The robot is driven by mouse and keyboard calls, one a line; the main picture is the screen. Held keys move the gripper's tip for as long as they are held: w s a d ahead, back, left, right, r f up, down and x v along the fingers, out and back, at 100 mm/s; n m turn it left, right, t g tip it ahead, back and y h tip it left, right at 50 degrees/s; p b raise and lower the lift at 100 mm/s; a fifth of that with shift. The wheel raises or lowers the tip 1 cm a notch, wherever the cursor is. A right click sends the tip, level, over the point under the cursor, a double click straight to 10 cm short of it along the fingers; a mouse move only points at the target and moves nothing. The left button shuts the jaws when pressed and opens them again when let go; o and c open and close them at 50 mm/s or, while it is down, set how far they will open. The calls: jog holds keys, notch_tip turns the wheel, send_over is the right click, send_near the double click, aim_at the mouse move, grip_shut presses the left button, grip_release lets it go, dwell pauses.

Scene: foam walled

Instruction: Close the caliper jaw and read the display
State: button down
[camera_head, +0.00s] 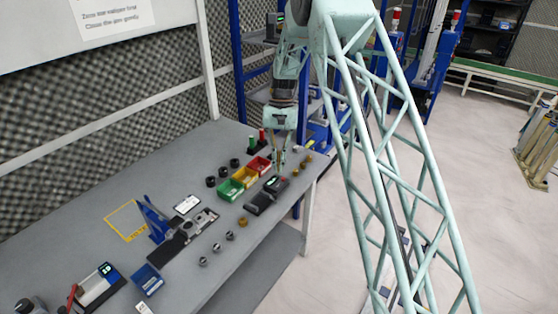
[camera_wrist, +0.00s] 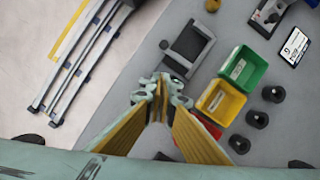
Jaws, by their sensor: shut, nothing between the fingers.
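A dark device with a small green-lit display, which looks like the caliper (camera_head: 262,197), lies near the table's right front edge, beside the coloured bins. Its grey block and dark frame (camera_wrist: 188,48) show in the wrist view just beyond my fingertips. The display's digits are too small to read in the head view, and my fingers seem to hide the display in the wrist view. My gripper (camera_head: 280,170) points down above the device's display end. In the wrist view its fingertips (camera_wrist: 160,88) are together and empty. I cannot tell whether they touch the device.
Green (camera_head: 231,190), yellow and red bins stand behind the device, with several black cylinders beyond. Several brass and grey pieces lie near the front edge. A blue stand (camera_head: 154,222) with a dark device and a scale (camera_head: 99,286) stand further left. A foam wall backs the table.

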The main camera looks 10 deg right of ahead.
aim_at(269, 194)
jog(key=x, duration=0.4)
jog(key=shift+s+f, duration=0.15)
jog(key=shift+f, duration=0.25)
jog(key=shift+s+a+b, duration=0.3)
jog(key=shift+s+a, duration=0.1)
jog(key=shift+s, duration=0.45)
jog(key=shift+s+a+f, duration=0.1)
jog(key=shift+s+a, duration=0.1)
jog(key=shift+s, duration=0.25)
jog(key=shift+s+a+f, duration=0.1)
jog(key=shift+s+a, duration=0.1)
jog(key=shift+s, duration=0.25)
